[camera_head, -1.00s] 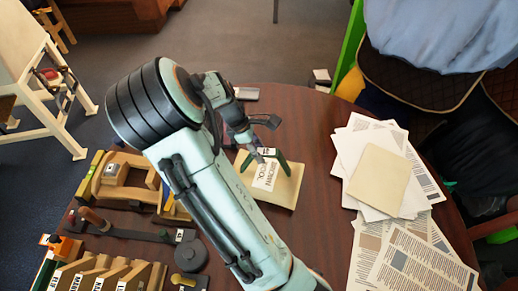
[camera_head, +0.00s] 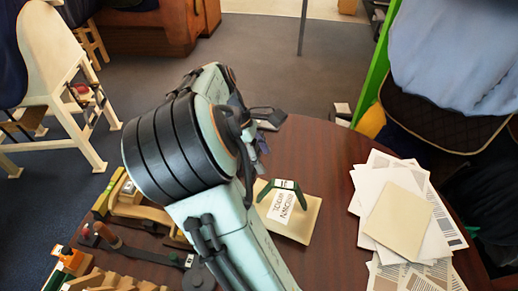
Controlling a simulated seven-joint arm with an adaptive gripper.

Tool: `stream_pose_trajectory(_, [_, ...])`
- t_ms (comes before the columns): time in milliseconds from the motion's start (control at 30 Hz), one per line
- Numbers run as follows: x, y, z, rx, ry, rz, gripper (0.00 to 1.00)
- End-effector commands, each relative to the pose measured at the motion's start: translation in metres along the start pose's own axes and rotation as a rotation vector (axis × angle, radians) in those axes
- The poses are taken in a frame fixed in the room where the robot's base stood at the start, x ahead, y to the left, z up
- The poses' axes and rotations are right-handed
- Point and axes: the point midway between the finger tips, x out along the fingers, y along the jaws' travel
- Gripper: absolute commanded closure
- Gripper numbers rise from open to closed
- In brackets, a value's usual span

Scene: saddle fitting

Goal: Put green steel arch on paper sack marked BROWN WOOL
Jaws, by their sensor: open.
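The green steel arch (camera_head: 287,185) is on the tan paper sack (camera_head: 301,228) on the table, near the sack's far edge. Its two dark green legs spread apart over the sack. The sack's white label (camera_head: 290,208) reads BROWN WOOL, upside down from this view. My gripper (camera_head: 268,120) is open and apart from the arch, above and beyond it in the picture. My arm covers the ground left of the sack, and part of the gripper is hard to make out.
Several printed sheets with a plain tan sheet (camera_head: 398,222) on top lie at the right of the brown table (camera_head: 335,165). Wooden tools and a dark strap-like tool (camera_head: 150,250) lie at the left, partly behind my arm. Table surface right of the sack is clear.

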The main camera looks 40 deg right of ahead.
Motion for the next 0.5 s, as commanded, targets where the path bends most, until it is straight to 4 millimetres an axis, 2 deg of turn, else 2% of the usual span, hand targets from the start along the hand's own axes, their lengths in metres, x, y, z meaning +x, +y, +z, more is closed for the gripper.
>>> stream_pose_trajectory(133, [-0.018,0.000,0.000,0.000,0.000,0.002,0.49])
stream_pose_trajectory(333, [-0.023,-0.005,0.000,0.014,0.017,-0.010,0.49])
stream_pose_trajectory(433, [-0.023,-0.027,0.000,0.077,0.095,-0.056,0.49])
stream_pose_trajectory(500, [-0.026,-0.056,-0.001,0.152,0.176,-0.106,0.49])
